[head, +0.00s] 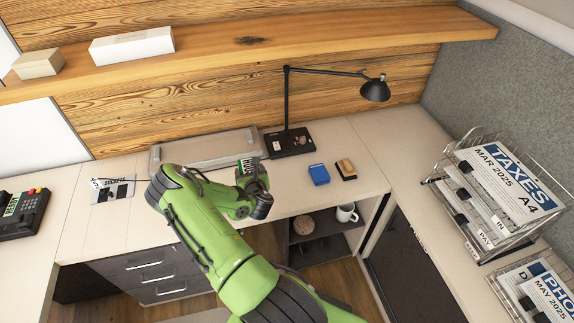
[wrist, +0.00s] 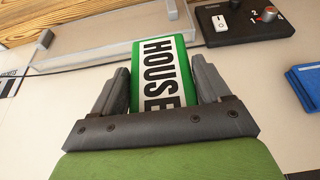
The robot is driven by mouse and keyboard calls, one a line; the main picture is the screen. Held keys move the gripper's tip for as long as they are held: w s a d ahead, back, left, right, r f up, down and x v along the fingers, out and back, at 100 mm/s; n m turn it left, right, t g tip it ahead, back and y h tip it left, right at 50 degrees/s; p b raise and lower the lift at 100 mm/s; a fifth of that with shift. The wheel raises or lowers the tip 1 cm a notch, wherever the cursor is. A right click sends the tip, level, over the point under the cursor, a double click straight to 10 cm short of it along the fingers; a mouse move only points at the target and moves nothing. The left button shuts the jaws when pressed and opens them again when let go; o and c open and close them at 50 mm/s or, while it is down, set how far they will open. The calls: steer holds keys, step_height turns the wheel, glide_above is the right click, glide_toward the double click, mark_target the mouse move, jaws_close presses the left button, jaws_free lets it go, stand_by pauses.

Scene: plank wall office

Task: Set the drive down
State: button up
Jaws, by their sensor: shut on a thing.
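The drive (wrist: 165,75) is a green block with a white label reading HOUSE. My gripper (wrist: 160,66) is shut on it, with one dark finger on each side. In the head view, the drive (head: 250,165) shows as a small labelled end at my gripper (head: 253,174), over the back part of the desk. My gripper hides most of it there. In the wrist view, the far end of the drive overlaps the right end of a shallow clear-sided tray (wrist: 90,48). I cannot tell how high the drive is above the desk.
The tray (head: 205,160) lies along the wall. A black desk lamp (head: 290,142) stands right of it. A blue item (head: 319,174) and a black-based wooden block (head: 346,169) lie farther right. Wire racks of papers (head: 490,205) stand at far right.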

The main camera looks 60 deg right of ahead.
step_height(320, 180, down, 10)
steer(key=b, duration=0.5)
steer(key=shift+s+r, duration=0.15)
steer(key=shift+r, duration=0.05)
steer(key=shift+f, duration=0.1)
steer(key=shift+f, duration=0.1)
steer(key=shift+f+b, duration=0.15)
steer(key=shift+b, duration=0.25)
steer(key=o, duration=1.1)
steer(key=shift+o, duration=0.2)
steer(key=shift+r, duration=0.2)
